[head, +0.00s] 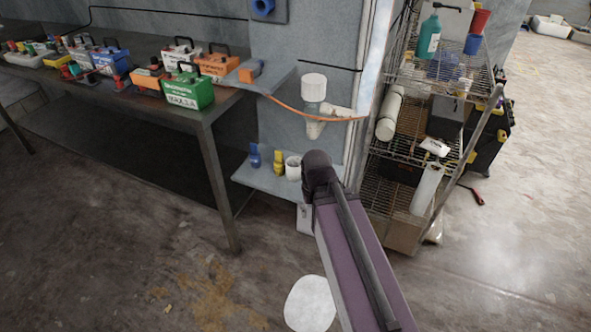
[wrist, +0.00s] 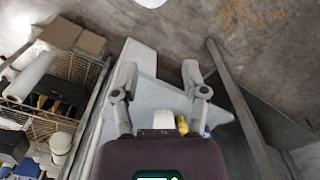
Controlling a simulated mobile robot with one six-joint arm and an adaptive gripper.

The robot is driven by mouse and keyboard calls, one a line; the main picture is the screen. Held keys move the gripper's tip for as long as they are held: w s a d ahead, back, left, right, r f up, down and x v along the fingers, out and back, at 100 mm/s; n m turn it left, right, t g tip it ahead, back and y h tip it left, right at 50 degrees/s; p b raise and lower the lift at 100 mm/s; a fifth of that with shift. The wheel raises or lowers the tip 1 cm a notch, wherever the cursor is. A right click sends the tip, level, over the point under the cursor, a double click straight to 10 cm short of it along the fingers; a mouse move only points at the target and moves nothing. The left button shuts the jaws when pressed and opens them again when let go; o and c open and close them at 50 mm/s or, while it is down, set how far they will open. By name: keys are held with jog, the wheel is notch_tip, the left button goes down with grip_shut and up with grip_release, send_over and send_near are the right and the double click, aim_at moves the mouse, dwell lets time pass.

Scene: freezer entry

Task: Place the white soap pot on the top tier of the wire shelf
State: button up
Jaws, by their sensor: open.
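In the wrist view a pale shape (wrist: 163,119) between the finger bases may be this pot, partly hidden. My gripper (wrist: 160,76) is open, its fingers spread over the ledge with nothing between the tips. In the head view my arm hides it, close beside the pot. The wire shelf (head: 411,152) stands to the right; its top tier (head: 408,88) holds a green bottle and red and blue cups.
A blue item (head: 255,156) and a yellow item (head: 279,162) stand beside the pot. A workbench (head: 130,80) with several toolboxes is at left. The top tier's front left looks bare.

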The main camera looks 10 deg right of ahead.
jog(key=o, duration=0.6)
jog(key=shift+w, duration=0.25)
jog(key=w+r+t+p, duration=0.1)
jog(key=w+t, duration=0.1)
jog(key=w, duration=1)
jog(key=w+d+r+n+t+p, duration=0.1)
jog(key=w+r+t, duration=0.1)
jog(key=w, duration=1)
jog(key=shift+r+n+t+y, duration=0.2)
jog(key=shift+n+t+y, duration=0.1)
jog(key=shift+d, duration=0.1)
jog(key=b, duration=0.8)
send_near(294, 166)
jog(key=shift+s+a+f, duration=0.2)
jog(key=shift+f, duration=0.2)
jog(key=shift+s+a+f, duration=0.15)
jog(key=shift+s+f, duration=0.05)
jog(key=shift+f, duration=0.25)
jog(key=shift+f, duration=0.15)
jog(key=shift+b+x, duration=2.45)
jog(key=shift+x, duration=0.05)
